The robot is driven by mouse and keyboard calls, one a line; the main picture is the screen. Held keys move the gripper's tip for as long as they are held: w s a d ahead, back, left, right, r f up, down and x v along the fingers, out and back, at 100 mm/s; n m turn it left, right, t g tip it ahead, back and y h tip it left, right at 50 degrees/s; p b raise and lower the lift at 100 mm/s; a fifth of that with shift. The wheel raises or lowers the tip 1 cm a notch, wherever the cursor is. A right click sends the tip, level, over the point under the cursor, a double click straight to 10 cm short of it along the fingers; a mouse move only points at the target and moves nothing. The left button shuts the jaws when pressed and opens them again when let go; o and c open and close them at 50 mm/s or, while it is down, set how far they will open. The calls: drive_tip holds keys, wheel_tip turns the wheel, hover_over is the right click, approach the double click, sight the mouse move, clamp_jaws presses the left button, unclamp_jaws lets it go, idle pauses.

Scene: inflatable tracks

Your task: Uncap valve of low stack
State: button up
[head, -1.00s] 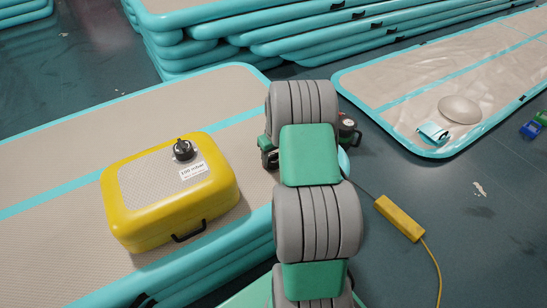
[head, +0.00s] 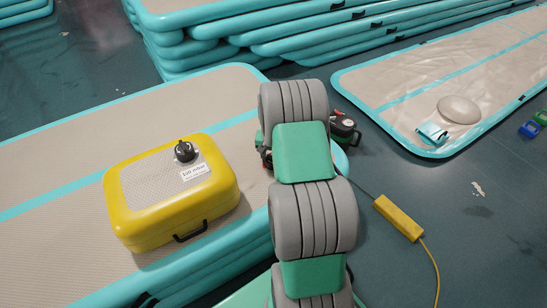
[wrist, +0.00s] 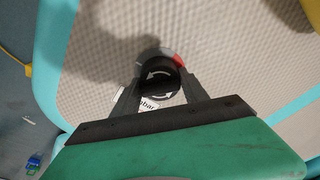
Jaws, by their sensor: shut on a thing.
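The low stack is a pile of beige mats with teal edges (head: 60,165) on the left in the head view. Its beige top (wrist: 235,60) fills most of the wrist view. My gripper (wrist: 160,88) has its two dark fingers on either side of a round black valve cap (wrist: 158,76) with white curved arrows, and is shut on it. A grey rim with a red patch (wrist: 177,59) shows just behind the cap. A white label is partly hidden below the cap. In the head view my arm hides the valve and the fingers.
A yellow case (head: 170,195) with a black knob lies on the low stack, left of my arm. A small pump with gauges (head: 344,130) stands right of my arm. A yellow box with a cable (head: 398,217) lies on the floor. A taller mat stack (head: 200,50) is behind.

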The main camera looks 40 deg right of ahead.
drive_tip(key=m, duration=0.5)
drive_tip(key=shift+m+g, duration=0.3)
drive_tip(key=m, duration=0.4)
drive_tip(key=shift+r, duration=0.15)
drive_tip(key=shift+r+p, duration=1.45)
drive_tip(key=shift+r, duration=0.95)
